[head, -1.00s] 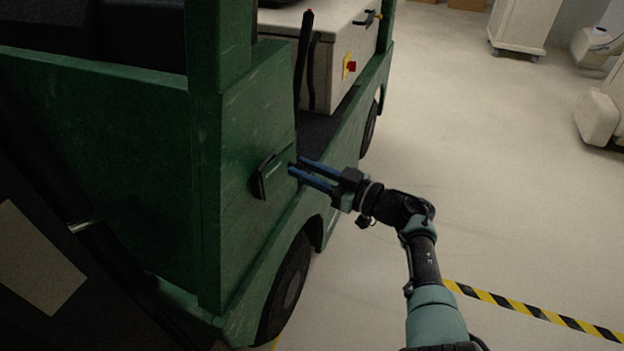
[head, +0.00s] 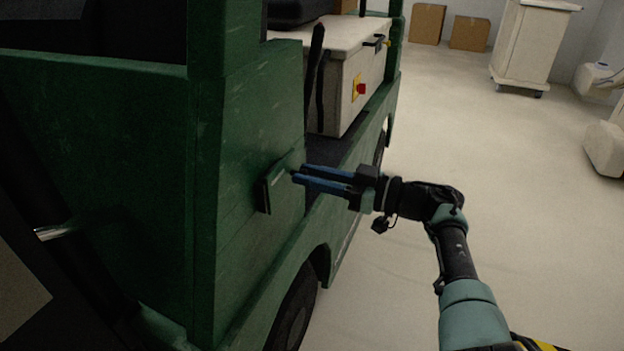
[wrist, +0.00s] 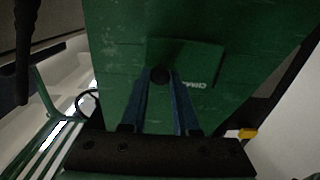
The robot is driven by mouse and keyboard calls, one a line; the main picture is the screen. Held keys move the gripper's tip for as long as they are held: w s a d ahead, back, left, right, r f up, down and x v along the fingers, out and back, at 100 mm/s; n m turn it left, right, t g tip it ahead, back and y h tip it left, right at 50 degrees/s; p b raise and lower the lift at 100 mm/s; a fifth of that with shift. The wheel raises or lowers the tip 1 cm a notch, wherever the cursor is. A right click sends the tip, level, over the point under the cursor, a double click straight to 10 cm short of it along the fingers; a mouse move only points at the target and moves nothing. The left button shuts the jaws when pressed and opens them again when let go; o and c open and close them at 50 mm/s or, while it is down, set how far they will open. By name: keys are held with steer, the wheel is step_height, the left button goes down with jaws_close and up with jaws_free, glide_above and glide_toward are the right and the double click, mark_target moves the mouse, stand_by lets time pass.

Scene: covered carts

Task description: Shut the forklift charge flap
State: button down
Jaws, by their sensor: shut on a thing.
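The green forklift (head: 245,160) fills the left of the head view. Its charge flap (head: 285,171) stands out from the side panel beside a dark, black-edged recess (head: 264,196), so it appears open. In the wrist view the flap (wrist: 200,55) is a green plate with partly hidden white lettering, upside down, and a dark round knob (wrist: 160,75). My gripper (head: 298,172) reaches in from the right with blue fingers. In the wrist view the fingertips (wrist: 160,82) close in on the knob, and the gripper is shut on it. The fingers hide part of the flap.
A pale box with a red button (head: 361,89) sits on the forklift behind the flap. The forklift's wheel (head: 292,315) is below. A white cart (head: 530,45) and cardboard boxes (head: 428,24) stand at the back.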

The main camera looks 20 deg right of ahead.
steer(key=shift+a, duration=0.15)
steer(key=c, duration=0.7)
jaws_free()
steer(key=shift+w, duration=0.1)
steer(key=v, duration=1.3)
